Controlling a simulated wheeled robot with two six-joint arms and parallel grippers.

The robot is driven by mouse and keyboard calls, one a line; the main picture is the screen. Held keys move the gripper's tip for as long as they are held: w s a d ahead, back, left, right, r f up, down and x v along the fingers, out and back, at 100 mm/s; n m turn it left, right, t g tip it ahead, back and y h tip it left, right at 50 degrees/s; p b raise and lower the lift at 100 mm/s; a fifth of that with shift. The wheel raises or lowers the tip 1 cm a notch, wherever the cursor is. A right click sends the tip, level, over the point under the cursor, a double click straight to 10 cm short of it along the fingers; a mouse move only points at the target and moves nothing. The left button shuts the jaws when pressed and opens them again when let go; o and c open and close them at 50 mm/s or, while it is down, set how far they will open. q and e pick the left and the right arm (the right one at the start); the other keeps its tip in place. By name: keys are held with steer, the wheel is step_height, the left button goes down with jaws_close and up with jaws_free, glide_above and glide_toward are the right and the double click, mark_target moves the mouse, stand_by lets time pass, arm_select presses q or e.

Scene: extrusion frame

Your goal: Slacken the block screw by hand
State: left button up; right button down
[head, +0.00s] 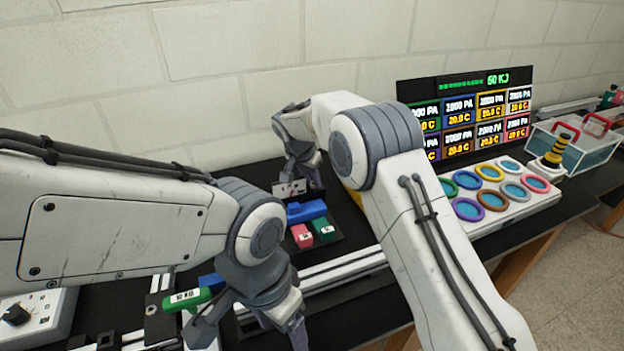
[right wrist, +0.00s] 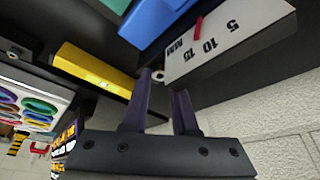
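My right gripper (head: 302,172) points down at the back of the bench, over a small pale-faced block (head: 291,188). In the right wrist view its two fingers (right wrist: 163,88) stand apart. A small round pale end (right wrist: 158,76), perhaps the screw, shows by the fingertips; I cannot tell whether they touch it. Beside it is the block's white face (right wrist: 225,38) with a 5, 10, 15 MM scale and a red pointer. My left gripper (head: 250,322) hangs low at the front, its fingers spread, beside a green-handled tool (head: 187,299) marked 10 MM.
A blue block (head: 306,212) and red (head: 302,236) and green (head: 324,230) labelled pieces lie in front of the right gripper. Aluminium rails (head: 345,268) cross the bench. Coloured rings (head: 468,209) sit on a white board at right. A yellow bar (right wrist: 95,70) lies near the right fingers.

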steer(key=shift+n, duration=0.3)
steer(key=shift+d+n+y+b, duration=0.1)
steer(key=shift+n+y+b, duration=0.25)
steer(key=shift+n, duration=0.15)
steer(key=shift+n+y, duration=0.25)
steer(key=shift+n, duration=0.55)
steer(key=shift+d+r+n+t+y, duration=0.15)
steer(key=shift+n+t+y, duration=0.2)
steer(key=shift+n, duration=0.55)
steer(key=n+y+p, duration=0.1)
steer(key=n, duration=0.2)
steer(key=shift+d+y, duration=0.15)
steer(key=shift+y, duration=0.1)
steer(key=shift+d+n+p, duration=0.1)
steer(key=shift+n+p, duration=0.2)
steer(key=shift+n, duration=0.7)
steer(key=shift+n+y, duration=0.6)
steer(key=shift+n, duration=0.5)
steer(key=shift+g, duration=0.45)
